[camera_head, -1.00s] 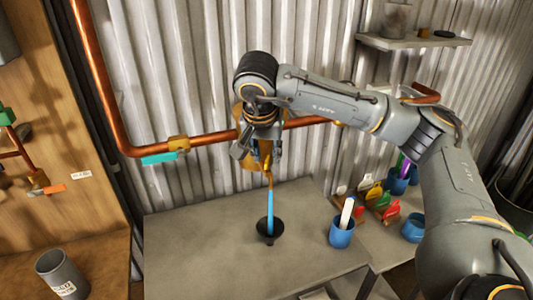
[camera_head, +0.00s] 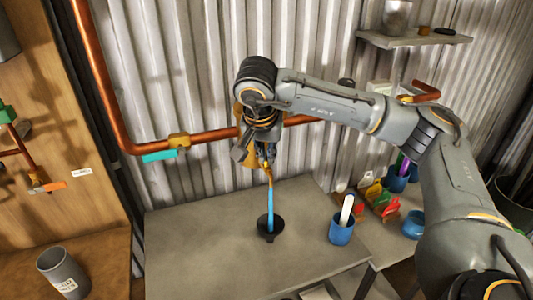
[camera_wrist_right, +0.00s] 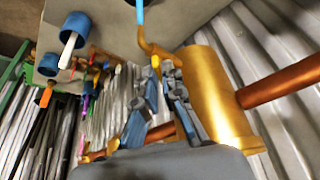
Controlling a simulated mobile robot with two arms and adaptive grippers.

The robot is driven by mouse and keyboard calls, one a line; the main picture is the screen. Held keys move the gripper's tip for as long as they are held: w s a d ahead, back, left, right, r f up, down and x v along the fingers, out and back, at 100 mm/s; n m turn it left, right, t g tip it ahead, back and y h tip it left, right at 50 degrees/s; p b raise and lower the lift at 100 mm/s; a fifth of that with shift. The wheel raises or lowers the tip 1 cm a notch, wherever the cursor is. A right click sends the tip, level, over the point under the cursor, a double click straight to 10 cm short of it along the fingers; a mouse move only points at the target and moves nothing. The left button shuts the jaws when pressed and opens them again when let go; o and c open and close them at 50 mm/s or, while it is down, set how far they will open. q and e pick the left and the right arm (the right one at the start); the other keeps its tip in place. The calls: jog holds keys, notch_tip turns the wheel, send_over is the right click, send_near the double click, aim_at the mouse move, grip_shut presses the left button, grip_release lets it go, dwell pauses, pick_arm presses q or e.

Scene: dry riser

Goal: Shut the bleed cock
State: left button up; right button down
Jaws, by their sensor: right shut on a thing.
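The bleed cock is a brass fitting on the copper pipe. Its gold body (camera_wrist_right: 212,95) shows large in the right wrist view, and its thin curved spout (camera_head: 268,177) hangs below my gripper in the head view. A blue stream (camera_head: 270,207) runs from the spout into a black funnel (camera_head: 264,225) on the bench. My right gripper (camera_head: 262,158) is at the cock, its fingers closed around a small yellow handle (camera_wrist_right: 156,66) beside the gold body. The fingers and wrist hide most of the handle and the cock in the head view. My left gripper is out of view.
A teal lever (camera_head: 159,156) lies along the copper pipe (camera_head: 212,138) to the left. The grey bench (camera_head: 200,245) is clear left of the funnel. A blue cup (camera_head: 341,232) stands to its right, with coloured items (camera_head: 377,200) behind. A shelf (camera_head: 415,41) is on the wall.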

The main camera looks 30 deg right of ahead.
jog(key=shift+w+a+m+g+h+b, duration=0.1)
jog(key=shift+m+g+h+b, duration=0.2)
jog(key=shift+m, duration=0.8)
jog(key=shift+w+r+m+g, duration=0.1)
jog(key=shift+m+g, duration=0.2)
jog(key=shift+m, duration=0.6)
jog(key=m+p, duration=0.1)
jog(key=m+g+p, duration=0.1)
jog(key=m+p, duration=0.1)
jog(key=shift+w+r+m+h, duration=0.1)
jog(key=shift+r+m+h, duration=0.05)
jog(key=shift+m+h, duration=0.2)
jog(key=shift+w+m+g+p, duration=0.2)
jog(key=shift+m+g+p, duration=0.8)
jog(key=shift+m+p, duration=0.7)
jog(key=shift+f+m, duration=0.2)
jog(key=shift+m, duration=0.25)
jog(key=c, duration=1.5)
grip_release()
